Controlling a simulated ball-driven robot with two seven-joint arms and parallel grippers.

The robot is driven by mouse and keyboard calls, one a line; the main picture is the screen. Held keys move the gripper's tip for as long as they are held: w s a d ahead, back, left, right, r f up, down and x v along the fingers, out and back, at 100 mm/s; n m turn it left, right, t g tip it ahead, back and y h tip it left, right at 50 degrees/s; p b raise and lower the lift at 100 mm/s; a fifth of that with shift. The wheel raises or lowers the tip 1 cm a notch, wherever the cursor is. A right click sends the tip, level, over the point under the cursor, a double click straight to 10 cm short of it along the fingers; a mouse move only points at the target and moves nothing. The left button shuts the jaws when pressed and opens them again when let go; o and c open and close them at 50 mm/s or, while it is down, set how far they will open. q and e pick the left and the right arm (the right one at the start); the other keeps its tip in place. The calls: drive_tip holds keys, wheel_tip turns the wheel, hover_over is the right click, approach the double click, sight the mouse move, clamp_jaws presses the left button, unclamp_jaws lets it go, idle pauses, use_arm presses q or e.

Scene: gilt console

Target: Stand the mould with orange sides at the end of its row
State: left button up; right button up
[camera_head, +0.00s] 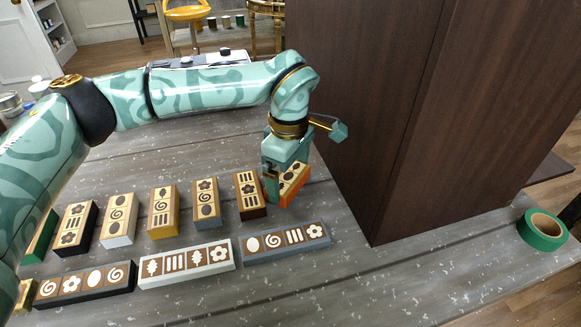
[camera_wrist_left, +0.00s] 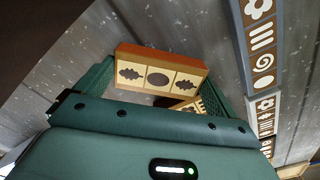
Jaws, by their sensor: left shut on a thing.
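The mould with orange sides (camera_head: 296,181) is at the right end of the back row in the head view, just right of the mould with dark brown sides (camera_head: 250,196). My left gripper (camera_head: 282,184) is shut on it from above and hides part of it. I cannot tell whether its base touches the table. In the left wrist view the orange-sided mould (camera_wrist_left: 160,64) lies between the fingers of my left gripper (camera_wrist_left: 160,88), its carved pale face showing leaf-like and oval figures. My right gripper is not in view.
The row continues left with moulds with grey (camera_head: 207,200), yellow (camera_head: 163,212), white (camera_head: 118,220), black (camera_head: 74,228) and green (camera_head: 40,240) sides. Long patterned blocks (camera_head: 186,264) lie in front. A dark wooden cabinet (camera_head: 390,110) stands close right. Green tape (camera_head: 543,230) lies far right.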

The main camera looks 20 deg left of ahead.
use_arm(q)
drive_tip(key=shift+r, duration=0.1)
drive_tip(key=shift+f, duration=0.6)
drive_tip(key=o, duration=0.8)
drive_tip(key=shift+c, duration=0.2)
